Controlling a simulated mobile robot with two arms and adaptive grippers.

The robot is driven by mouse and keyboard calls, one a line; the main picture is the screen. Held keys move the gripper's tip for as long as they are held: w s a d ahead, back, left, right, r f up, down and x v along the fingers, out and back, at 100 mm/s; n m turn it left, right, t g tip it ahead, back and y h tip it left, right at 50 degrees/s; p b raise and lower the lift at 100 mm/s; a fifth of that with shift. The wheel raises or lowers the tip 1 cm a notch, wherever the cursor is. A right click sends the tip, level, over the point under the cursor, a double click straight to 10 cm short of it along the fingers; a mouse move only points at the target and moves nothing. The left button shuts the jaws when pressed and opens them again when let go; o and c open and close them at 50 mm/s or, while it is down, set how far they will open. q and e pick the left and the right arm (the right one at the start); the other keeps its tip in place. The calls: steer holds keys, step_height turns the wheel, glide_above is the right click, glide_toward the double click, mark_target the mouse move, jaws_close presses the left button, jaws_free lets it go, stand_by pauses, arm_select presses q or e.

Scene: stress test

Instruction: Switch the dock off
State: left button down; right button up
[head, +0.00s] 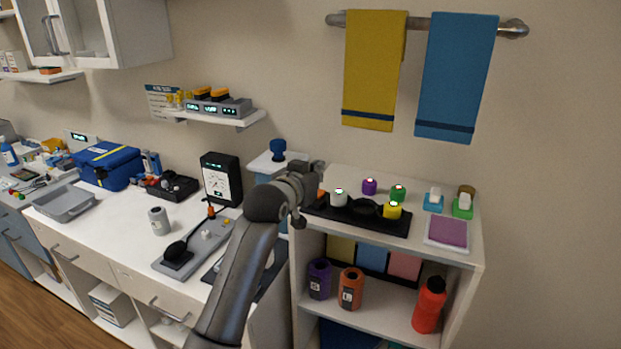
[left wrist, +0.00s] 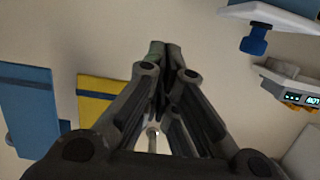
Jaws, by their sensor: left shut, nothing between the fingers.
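A grey dock (head: 218,106) with lit green displays and orange-topped blocks in it sits on a small white wall shelf, left of centre in the head view. It also shows upside down at the right edge of the left wrist view (left wrist: 290,88), with a display lit. I cannot make out its switch. My left gripper (head: 314,168) is right of the dock and apart from it, above the shelf unit's left end. Its fingers also show in the left wrist view (left wrist: 165,50), shut and empty. My right gripper is not in view.
A blue knob-shaped thing (head: 278,150) on a white ledge (head: 266,165) stands between gripper and dock. A black tray (head: 355,220) with several colored jars lies beside the gripper. Yellow (head: 374,70) and blue towels (head: 456,75) hang at right. The wall between ledge and towels is bare.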

arm_select(q)
steer(key=shift+r+b+v, duration=0.15)
steer(key=shift+b+v, duration=0.05)
steer(key=shift+v, duration=0.65)
steer(key=shift+r+b+v, duration=0.15)
steer(key=shift+v, duration=0.75)
steer(key=shift+d, duration=0.3)
